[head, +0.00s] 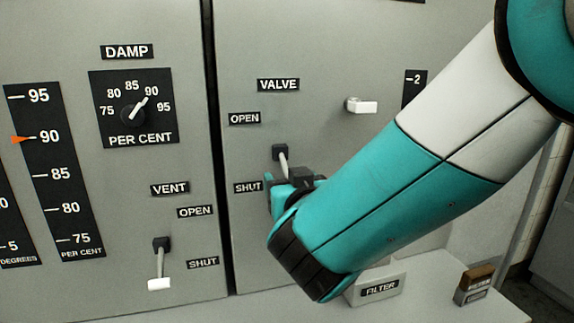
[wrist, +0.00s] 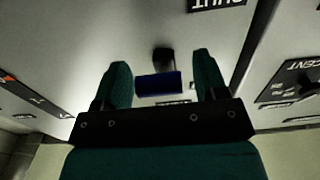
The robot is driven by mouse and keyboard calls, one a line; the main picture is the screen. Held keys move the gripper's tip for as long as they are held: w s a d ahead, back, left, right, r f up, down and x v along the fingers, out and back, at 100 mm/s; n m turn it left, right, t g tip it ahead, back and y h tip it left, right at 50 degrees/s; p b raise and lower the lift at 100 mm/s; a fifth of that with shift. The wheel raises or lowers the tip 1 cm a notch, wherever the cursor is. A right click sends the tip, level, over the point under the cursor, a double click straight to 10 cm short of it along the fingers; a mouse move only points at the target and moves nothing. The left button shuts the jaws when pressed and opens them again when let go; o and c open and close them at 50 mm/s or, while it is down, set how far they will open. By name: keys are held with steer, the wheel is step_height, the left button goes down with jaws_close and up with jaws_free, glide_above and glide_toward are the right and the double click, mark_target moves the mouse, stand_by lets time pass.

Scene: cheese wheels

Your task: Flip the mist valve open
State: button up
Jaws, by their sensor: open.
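The mist valve lever (head: 283,161) is on the right-hand grey panel, below the VALVE label (head: 278,85). Its dark pivot (head: 279,152) is at the top and its pale stem points down, beside the SHUT label (head: 248,188). The OPEN label (head: 244,119) is higher up. My gripper (head: 290,183) is at the lever's lower end and hides its handle in the head view. In the wrist view my gripper (wrist: 160,76) is open, with the dark blue handle (wrist: 158,86) between its two teal fingers. Gaps show on both sides of the handle.
The VENT lever (head: 159,267) hangs down on the left panel, under the DAMP dial (head: 133,112). A white knob (head: 362,105) sticks out right of the VALVE label. A FILTER box (head: 378,288) and small brown-topped box (head: 474,284) stand below my arm.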

steer(key=shift+w+a, duration=0.15)
steer(key=shift+w, duration=0.5)
